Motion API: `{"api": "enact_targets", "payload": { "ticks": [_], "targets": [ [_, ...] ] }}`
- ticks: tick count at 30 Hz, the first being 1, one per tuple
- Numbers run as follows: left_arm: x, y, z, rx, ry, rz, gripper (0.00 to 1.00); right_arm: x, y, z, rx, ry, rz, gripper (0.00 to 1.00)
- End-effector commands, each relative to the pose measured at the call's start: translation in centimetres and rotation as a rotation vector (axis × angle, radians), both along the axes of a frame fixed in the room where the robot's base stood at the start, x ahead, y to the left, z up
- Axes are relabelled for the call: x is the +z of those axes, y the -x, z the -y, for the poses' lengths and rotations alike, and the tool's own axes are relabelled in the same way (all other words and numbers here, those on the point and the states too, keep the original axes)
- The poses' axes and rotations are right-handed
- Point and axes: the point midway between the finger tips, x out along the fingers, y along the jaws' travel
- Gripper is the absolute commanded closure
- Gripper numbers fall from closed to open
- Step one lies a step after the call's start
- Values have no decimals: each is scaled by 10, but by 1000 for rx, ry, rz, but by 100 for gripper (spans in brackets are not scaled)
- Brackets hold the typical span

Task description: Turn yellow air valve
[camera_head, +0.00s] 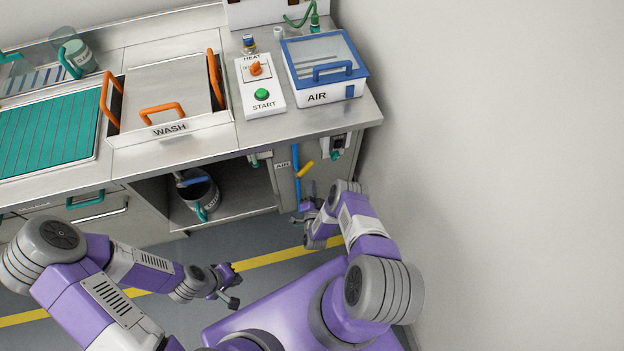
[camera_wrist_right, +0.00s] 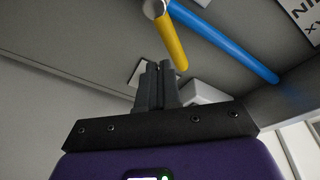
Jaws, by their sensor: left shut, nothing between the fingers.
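The yellow air valve handle (camera_head: 305,169) sits on the front of the cabinet, beside a blue pipe (camera_head: 296,170) and under a small AIR label (camera_head: 282,165). It slants down to the left in the head view. In the right wrist view the yellow handle (camera_wrist_right: 172,40) hangs from a round metal pivot, just above and beyond the fingertips. My right gripper (camera_wrist_right: 160,66) has its dark fingers together with nothing seen between them; it is below the valve in the head view (camera_head: 300,214). My left gripper (camera_head: 236,291) is shut and empty, low over the floor.
The counter (camera_head: 215,140) carries the WASH basin, a HEAT and START panel (camera_head: 260,85) and a blue-framed AIR box (camera_head: 325,68). A dark bucket (camera_head: 200,192) stands in the open shelf left of the valve. A plain wall (camera_head: 480,150) closes the right side.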

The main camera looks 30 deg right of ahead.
Motion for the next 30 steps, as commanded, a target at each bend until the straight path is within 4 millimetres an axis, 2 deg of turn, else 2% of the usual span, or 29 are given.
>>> {"api": "enact_targets", "payload": {
  "ticks": [1,6,12,18,23,26,30],
  "targets": [
    [-8,0,0,0,0,0,100,-11,8,13,19,-103,35,100],
    [-24,0,0,0,0,0,100,-28,32,33,148,-529,190,100],
    [-39,0,0,0,0,0,100,-29,68,46,300,-972,338,100],
    [-45,0,0,0,0,0,100,-22,90,48,395,-1197,394,100],
    [-46,0,0,0,0,0,100,-19,91,47,417,-1243,403,100],
    [-48,0,0,0,0,0,100,-18,81,48,422,-1243,403,100],
    [-53,0,0,0,0,0,100,-16,56,49,422,-1241,403,100]
  ]
}}
